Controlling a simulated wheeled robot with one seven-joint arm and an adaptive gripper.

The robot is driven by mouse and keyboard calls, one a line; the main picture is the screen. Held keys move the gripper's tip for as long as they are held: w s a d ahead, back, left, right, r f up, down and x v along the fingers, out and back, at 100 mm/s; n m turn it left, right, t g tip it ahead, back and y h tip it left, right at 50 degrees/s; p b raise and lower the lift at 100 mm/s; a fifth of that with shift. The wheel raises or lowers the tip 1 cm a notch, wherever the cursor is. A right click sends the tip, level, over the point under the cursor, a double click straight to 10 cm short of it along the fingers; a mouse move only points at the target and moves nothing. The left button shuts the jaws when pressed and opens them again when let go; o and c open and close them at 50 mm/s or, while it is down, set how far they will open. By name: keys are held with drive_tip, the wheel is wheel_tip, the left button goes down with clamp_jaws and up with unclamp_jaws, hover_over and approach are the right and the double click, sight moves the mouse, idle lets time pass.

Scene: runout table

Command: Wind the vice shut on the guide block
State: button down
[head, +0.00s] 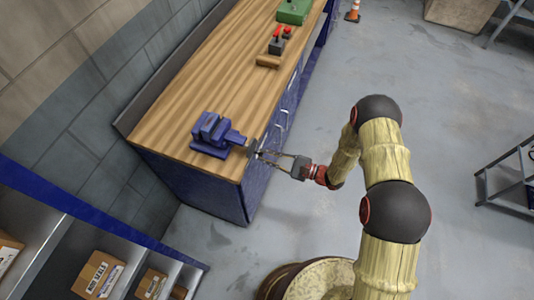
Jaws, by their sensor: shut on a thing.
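The blue vice (210,133) sits on the near end of the wooden bench top, with its screw end toward the front edge. Its handle (252,147) shows as a small grey piece at that edge. My gripper (261,154) reaches in from the right and is shut on the handle, its fingers partly merging with it in the picture. The guide block cannot be made out clearly between the jaws, and the jaw gap is too small to judge.
The wooden bench (200,80) has blue drawers below. Farther along it lie a brown block (268,61), a dark red-topped item (276,45) and a green box (293,12). A shelf with cartons (98,275) stands at lower left. The floor (310,110) beside the bench is clear.

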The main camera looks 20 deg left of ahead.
drive_tip(key=shift+s+m+p, duration=0.15)
drive_tip(key=shift+m+p, duration=0.15)
drive_tip(key=shift+m, duration=0.3)
drive_tip(key=c, duration=1.8)
unclamp_jaws()
drive_tip(key=shift+c, duration=0.2)
drive_tip(key=n+b, duration=0.5)
drive_tip(key=n, duration=0.9)
